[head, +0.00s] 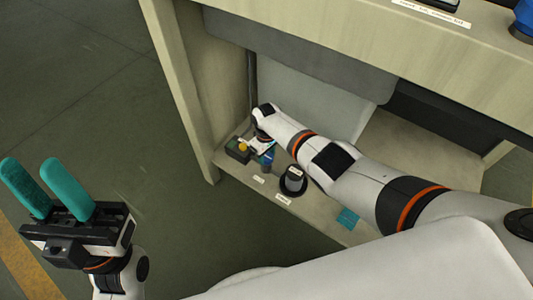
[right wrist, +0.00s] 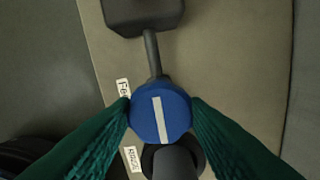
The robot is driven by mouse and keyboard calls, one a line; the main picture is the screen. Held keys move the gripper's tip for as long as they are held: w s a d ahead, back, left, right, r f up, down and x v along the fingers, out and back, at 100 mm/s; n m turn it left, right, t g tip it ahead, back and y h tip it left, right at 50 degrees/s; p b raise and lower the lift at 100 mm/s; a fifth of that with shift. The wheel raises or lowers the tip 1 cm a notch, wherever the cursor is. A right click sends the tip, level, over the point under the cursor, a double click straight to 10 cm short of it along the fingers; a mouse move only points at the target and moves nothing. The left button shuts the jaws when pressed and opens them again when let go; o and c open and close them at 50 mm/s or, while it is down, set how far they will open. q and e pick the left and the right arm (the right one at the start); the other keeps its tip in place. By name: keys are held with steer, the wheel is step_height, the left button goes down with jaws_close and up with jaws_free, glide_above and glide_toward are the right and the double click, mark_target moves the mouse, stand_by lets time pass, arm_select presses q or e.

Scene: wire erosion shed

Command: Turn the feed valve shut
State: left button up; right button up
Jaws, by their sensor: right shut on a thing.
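The feed valve's round blue knob (right wrist: 160,113) has a white stripe and sits between my right gripper's green fingers (right wrist: 160,118) in the right wrist view. The fingers are shut on it from both sides. The stripe runs nearly up and down in that view, tilted slightly, roughly in line with the grey pipe (right wrist: 151,52) behind the knob. A label (right wrist: 123,88) beside it is partly hidden and begins "Fe". In the head view my right gripper (head: 267,158) is low over the shelf and hides most of the knob. My left gripper (head: 32,180) is open and empty, far left.
The low shelf (head: 325,222) lies under a bench top (head: 330,55). A dark box with a yellow button (head: 242,147) stands left of my right gripper. A black round fitting (head: 293,181) stands close on its right. A teal patch (head: 347,218) lies further right.

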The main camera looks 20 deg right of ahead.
steer(key=o, duration=1)
